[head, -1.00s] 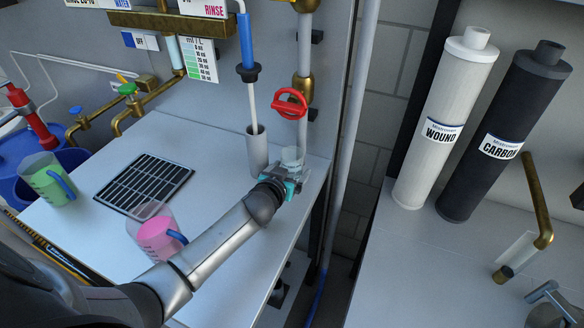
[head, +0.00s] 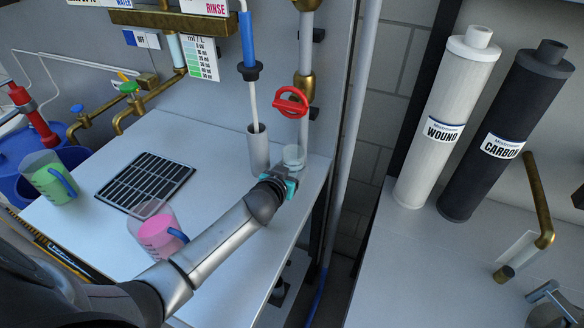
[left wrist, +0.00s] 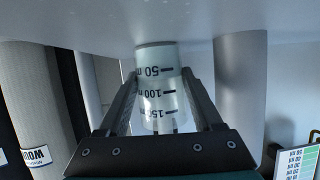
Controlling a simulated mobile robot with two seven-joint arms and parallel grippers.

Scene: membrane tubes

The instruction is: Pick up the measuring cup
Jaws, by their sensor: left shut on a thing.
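The measuring cup (head: 293,157) is a small clear cylinder at the back right of the white table, below the red valve. In the left wrist view the measuring cup (left wrist: 160,85) shows black marks reading 50, 100 and 150, upside down. It stands between the two fingers of my left gripper (left wrist: 163,105), which is shut on it. In the head view my left gripper (head: 291,172) is at the near side of the cup, and its fingers are mostly hidden. I cannot tell whether the cup touches the table. My right gripper is not in view.
A grey tube (head: 257,150) with a rod in it stands just left of the cup. A pink jug (head: 156,235) and a green jug (head: 50,178) stand on the table (head: 225,203), by a black grid (head: 147,182). A red valve (head: 290,102) on a vertical pipe is above.

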